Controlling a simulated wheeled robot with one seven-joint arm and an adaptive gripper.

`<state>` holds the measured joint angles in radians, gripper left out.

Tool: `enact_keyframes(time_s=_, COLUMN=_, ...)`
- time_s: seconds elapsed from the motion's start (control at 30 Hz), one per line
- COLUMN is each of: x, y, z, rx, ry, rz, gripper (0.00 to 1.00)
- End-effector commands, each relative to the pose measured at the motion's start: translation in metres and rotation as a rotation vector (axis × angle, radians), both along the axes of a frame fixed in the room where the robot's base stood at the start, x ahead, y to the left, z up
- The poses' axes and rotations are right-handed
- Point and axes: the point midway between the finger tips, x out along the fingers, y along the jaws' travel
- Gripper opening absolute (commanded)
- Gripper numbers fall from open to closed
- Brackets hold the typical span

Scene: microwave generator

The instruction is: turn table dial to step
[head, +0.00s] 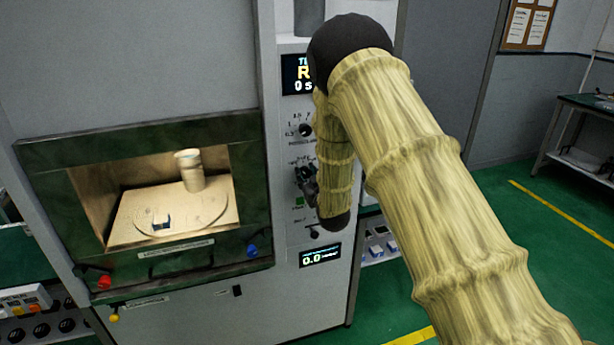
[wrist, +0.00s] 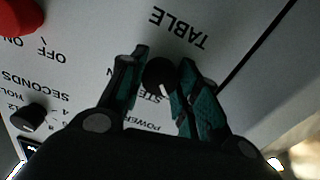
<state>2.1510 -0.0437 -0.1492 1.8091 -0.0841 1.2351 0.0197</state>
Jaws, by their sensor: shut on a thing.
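The table dial (wrist: 158,74) is a small round black knob with a white mark, below the upside-down word "TABLE" in the wrist view. Its white mark is on the lower side, close to the partly covered word "STEP". My gripper (wrist: 164,64) has one teal-padded finger on each side of the dial and is shut on it. In the head view my gripper (head: 306,182) is at the control panel (head: 288,222), and the dial cannot be made out there.
Another black knob (wrist: 30,117) and a red control (wrist: 18,16) are nearby on the panel. A lit chamber (head: 155,200) with a round plate and a jar (head: 188,170) is left of the panel. A small display (head: 320,256) reads 0.0.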

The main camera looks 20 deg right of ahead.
Motion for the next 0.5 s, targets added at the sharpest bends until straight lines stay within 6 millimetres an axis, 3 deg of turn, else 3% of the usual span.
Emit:
enact_keyframes(time_s=0.27, x=0.0, y=-0.0008, z=-0.0017, rx=0.052, ry=0.002, rz=-0.001, gripper=0.08)
enact_keyframes(time_s=0.5, x=0.0002, y=-0.0021, z=-0.0031, rx=0.203, ry=0.004, rz=-0.003, gripper=0.08)
